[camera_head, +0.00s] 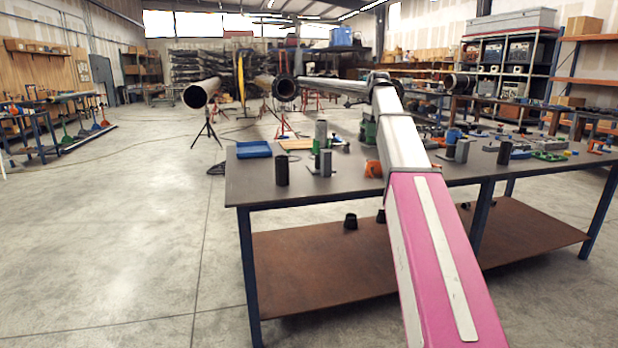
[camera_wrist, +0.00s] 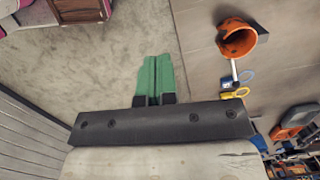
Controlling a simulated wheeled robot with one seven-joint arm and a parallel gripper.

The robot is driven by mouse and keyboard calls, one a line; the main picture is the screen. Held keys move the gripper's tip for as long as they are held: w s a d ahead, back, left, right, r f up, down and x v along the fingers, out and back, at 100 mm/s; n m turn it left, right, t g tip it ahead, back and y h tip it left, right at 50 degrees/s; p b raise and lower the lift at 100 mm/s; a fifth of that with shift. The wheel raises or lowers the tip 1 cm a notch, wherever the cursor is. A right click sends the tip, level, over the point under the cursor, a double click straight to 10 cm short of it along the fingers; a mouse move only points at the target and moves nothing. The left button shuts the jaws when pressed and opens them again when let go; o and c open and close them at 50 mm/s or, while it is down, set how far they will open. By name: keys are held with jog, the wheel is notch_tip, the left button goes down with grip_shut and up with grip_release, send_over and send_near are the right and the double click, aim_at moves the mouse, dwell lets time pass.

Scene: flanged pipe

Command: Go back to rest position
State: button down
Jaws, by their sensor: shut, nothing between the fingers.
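My gripper (camera_wrist: 155,79) shows in the wrist view as two green fingers lying side by side, shut with nothing between them. Concrete floor shows beyond the fingertips. In the head view my pink and white arm reaches forward over the workbench, and I cannot make out the gripper there clearly. One large pipe (camera_head: 196,95) rests on a tripod stand at the left, its open end facing me. A second pipe end (camera_head: 286,89) with a dark opening is beside it, behind the bench.
The dark workbench (camera_head: 255,181) has a brown lower shelf (camera_head: 320,262). An orange cup-like part (camera_wrist: 237,40) shows in the wrist view. The floor (camera_head: 110,240) at left is clear.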

jog(key=s+a+f+n, duration=0.1)
jog(key=s+f+n, duration=0.35)
jog(key=f, duration=1.05)
jog(key=s+a+f+n, duration=0.1)
jog(key=s+f+n, duration=0.35)
jog(key=f, duration=0.95)
jog(key=s+a+f+n+h, duration=0.1)
jog(key=s+f+n, duration=0.6)
jog(key=s+f, duration=1.5)
jog(key=shift+s+a+f, duration=0.15)
jog(key=shift+s+a, duration=0.3)
jog(key=shift+s, duration=0.15)
